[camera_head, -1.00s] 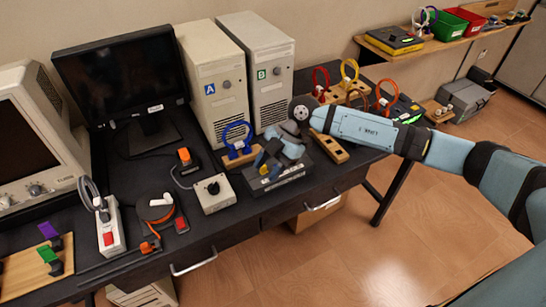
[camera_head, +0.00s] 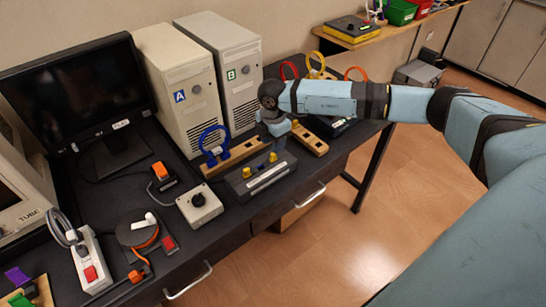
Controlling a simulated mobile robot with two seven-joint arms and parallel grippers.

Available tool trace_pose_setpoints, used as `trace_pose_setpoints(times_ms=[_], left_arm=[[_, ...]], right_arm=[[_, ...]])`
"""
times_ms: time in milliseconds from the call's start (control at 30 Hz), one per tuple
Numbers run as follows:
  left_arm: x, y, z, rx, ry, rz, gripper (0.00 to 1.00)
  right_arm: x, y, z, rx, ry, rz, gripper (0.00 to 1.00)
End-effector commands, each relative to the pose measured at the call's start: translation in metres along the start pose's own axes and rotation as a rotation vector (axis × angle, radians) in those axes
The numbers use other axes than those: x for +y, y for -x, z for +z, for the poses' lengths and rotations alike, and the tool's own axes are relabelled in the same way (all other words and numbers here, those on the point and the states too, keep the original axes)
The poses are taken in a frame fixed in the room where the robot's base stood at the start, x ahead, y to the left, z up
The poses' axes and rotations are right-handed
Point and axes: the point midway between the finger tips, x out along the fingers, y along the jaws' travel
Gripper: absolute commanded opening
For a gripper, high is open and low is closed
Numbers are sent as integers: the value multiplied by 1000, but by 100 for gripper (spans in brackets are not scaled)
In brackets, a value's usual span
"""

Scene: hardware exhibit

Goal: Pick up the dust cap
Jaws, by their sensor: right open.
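A dark grey connector box (camera_head: 262,180) with a pale label lies on the black table. Two small yellow caps sit on it, a left one (camera_head: 246,172) and a right one (camera_head: 272,157). I cannot tell for sure which is the dust cap. My right gripper (camera_head: 278,140) hangs from the wrist just behind and above the box, near the right cap, and seems apart from it. It is open with nothing seen in it; its fingertips are small and partly hidden. My left gripper is out of view.
A blue ring on a wooden base (camera_head: 236,158) stands behind the box. A grey knob box (camera_head: 200,206) is to its left. Computer towers A (camera_head: 180,85) and B (camera_head: 225,70) rise behind. A wooden block (camera_head: 310,140) lies to the right.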

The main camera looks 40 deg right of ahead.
Motion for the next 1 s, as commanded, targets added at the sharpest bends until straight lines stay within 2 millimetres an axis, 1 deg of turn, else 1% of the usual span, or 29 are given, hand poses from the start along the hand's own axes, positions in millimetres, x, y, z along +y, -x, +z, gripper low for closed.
trace_pose_setpoints(times_ms=[133,300,400,500,700,733,767,800,900,1000], left_arm=[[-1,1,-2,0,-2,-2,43],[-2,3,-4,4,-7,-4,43],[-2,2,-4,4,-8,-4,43],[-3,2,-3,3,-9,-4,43],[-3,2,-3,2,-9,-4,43],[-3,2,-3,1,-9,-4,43],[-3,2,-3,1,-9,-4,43],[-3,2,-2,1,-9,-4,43],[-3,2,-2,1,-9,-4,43],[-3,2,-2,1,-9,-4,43]], right_arm=[[0,-11,0,1,1,-2,43],[0,-37,2,0,0,-2,43],[0,-49,2,0,0,-1,43],[0,-54,2,0,0,0,43],[0,-54,2,1,1,1,43],[0,-54,2,1,1,0,38],[0,-54,2,1,1,0,31],[0,-54,2,1,1,0,22],[0,-54,2,1,1,0,0],[0,-54,2,1,1,0,0]])
